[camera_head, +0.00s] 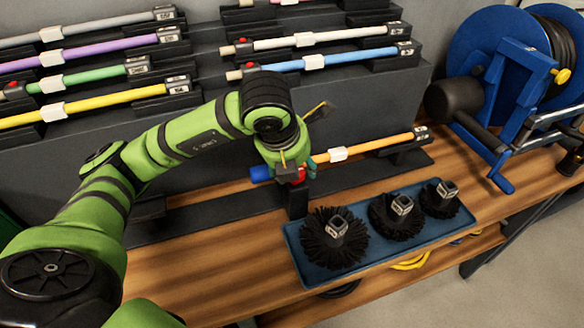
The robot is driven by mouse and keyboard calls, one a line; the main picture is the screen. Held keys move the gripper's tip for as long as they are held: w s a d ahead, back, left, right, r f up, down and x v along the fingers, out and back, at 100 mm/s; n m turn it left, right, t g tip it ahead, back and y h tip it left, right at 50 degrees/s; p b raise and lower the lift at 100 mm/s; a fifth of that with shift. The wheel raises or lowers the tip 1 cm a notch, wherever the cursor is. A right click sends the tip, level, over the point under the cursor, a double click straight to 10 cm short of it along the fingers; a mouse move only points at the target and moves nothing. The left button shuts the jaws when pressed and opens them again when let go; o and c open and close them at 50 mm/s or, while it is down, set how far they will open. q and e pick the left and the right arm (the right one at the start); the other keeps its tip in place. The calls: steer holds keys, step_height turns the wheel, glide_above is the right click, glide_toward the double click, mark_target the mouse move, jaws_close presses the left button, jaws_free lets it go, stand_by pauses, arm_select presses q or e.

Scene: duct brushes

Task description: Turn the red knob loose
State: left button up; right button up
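A red knob (299,175) shows at the black clamp stand (297,202) on the bench, partly covered by my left gripper. An orange rod (375,147) with a white label lies across the stand and a rear support. A blue piece (260,173) sticks out to the left of the clamp, in line with the rod. My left gripper (290,174) points down over the clamp, right at the red knob. Its fingers are mostly hidden by the wrist, so its opening and whether it touches the knob cannot be made out. My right gripper is out of view.
A blue tray (398,246) with three black round brushes stands in front of the clamp. A grey rack (215,120) behind holds several coloured rods. A blue hose reel (505,70) stands at right. The wooden bench (200,275) is clear at front left.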

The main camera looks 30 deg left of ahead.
arm_select(q)
steer(key=shift+d+f, duration=0.1)
steer(key=shift+f, duration=0.05)
steer(key=shift+s, duration=0.1)
steer(key=v, duration=1.2)
stand_by(0.4)
